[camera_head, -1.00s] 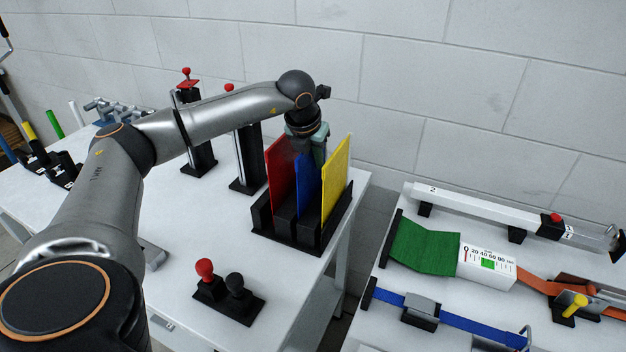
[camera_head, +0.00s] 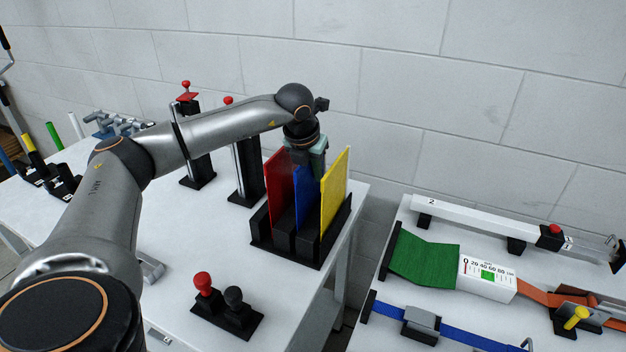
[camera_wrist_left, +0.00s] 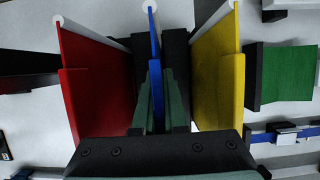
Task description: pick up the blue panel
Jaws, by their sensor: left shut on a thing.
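The blue panel (camera_head: 306,190) stands upright in the middle slot of a black rack (camera_head: 327,246), between a red panel (camera_head: 280,186) and a yellow panel (camera_head: 335,190). My left gripper (camera_head: 304,165) comes down on it from above. In the left wrist view the blue panel (camera_wrist_left: 152,40) runs between the two green fingers of the gripper (camera_wrist_left: 158,98), which are shut on it. The panel's lower part is hidden by the rack and the yellow panel in the head view. My right gripper is not in view.
The red panel (camera_wrist_left: 92,85) and yellow panel (camera_wrist_left: 219,80) flank the gripper closely in the left wrist view. A red and black knob block (camera_head: 228,310) stands in front on the white table. Black posts (camera_head: 248,170) stand behind left. A second table (camera_head: 420,270) is at right.

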